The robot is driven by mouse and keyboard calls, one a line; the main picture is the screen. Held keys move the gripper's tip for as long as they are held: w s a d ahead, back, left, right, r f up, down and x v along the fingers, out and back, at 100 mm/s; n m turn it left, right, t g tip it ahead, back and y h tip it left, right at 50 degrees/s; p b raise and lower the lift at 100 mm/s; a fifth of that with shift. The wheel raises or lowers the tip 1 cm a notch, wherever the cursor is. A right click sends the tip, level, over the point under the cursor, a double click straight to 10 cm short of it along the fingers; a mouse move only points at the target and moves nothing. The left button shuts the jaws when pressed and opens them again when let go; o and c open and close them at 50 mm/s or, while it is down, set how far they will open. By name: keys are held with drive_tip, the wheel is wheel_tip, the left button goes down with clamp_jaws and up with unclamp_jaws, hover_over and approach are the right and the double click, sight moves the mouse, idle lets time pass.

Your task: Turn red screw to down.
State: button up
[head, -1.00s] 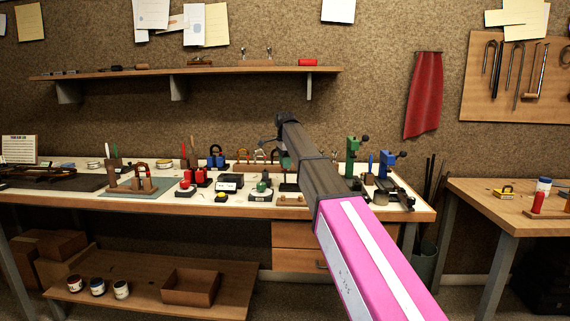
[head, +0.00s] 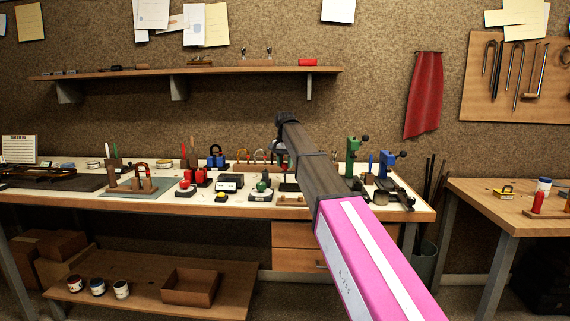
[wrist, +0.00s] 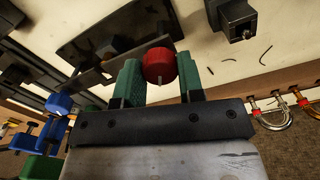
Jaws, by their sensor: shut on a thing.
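The red screw (wrist: 159,64) shows in the wrist view as a round red knob with a short pale mark on its edge facing my gripper. My gripper (wrist: 160,72) has its two green fingers on either side of the knob and is shut on it. The knob's lower body is not clear in the wrist view. In the head view, the end of my arm reaches over the right half of the main bench. The fingers and the red screw are too small and too covered there to make out surely.
In the wrist view, a black block (wrist: 235,22) stands near the knob, and a blue clamp (wrist: 58,104) is at the left. In the head view, green (head: 352,155) and blue (head: 386,163) upright fixtures stand right of my arm on the crowded bench (head: 240,206).

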drive_tip(key=n, duration=0.4)
drive_tip(key=shift+n, duration=0.3)
drive_tip(key=n, duration=1)
drive_tip(key=shift+r+n, duration=0.1)
drive_tip(key=shift+n, duration=0.3)
drive_tip(key=n, duration=0.4)
drive_tip(key=shift+n, duration=0.3)
drive_tip(key=n, duration=1.4)
drive_tip(key=shift+n, duration=2.8)
